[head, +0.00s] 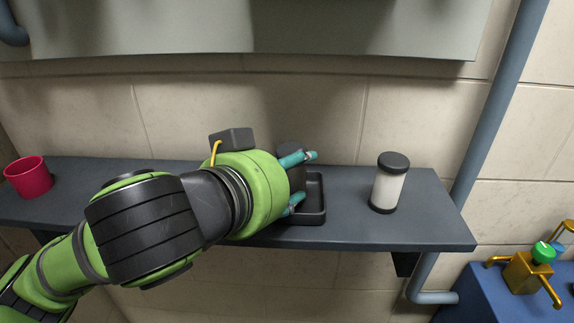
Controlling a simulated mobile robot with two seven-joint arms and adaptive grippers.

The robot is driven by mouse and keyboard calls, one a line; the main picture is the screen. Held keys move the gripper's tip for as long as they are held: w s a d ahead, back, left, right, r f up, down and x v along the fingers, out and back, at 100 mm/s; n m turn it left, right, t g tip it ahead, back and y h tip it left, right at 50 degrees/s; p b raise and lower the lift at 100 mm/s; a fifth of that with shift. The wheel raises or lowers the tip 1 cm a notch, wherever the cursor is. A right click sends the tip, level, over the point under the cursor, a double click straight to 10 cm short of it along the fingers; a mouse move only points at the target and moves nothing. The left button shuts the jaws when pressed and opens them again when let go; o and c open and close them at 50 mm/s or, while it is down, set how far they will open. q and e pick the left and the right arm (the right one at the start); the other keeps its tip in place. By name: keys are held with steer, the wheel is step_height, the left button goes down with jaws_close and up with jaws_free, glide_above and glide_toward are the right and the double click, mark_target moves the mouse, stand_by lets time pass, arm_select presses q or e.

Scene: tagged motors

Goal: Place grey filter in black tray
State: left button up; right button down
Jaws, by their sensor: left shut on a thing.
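My left gripper (304,178) reaches in from the left over the shelf, its teal fingers shut on the grey filter (291,158). Only a dark grey part of the filter shows between the fingers; the hand hides the rest. The black tray (319,213) lies on the shelf right at the fingers, its left part hidden by the hand. The filter is over or in the tray's left part; I cannot tell whether it touches the tray floor. My right gripper is not in view.
A white canister with black caps (388,185) stands upright on the shelf (433,215) right of the tray. A red cup (29,177) stands at the far left. A wall is behind. A blue surface with a brass valve (525,273) is at lower right.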

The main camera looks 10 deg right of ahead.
arm_select(q)
steer(key=shift+f, duration=0.15)
steer(key=shift+f, duration=0.15)
steer(key=o, duration=1)
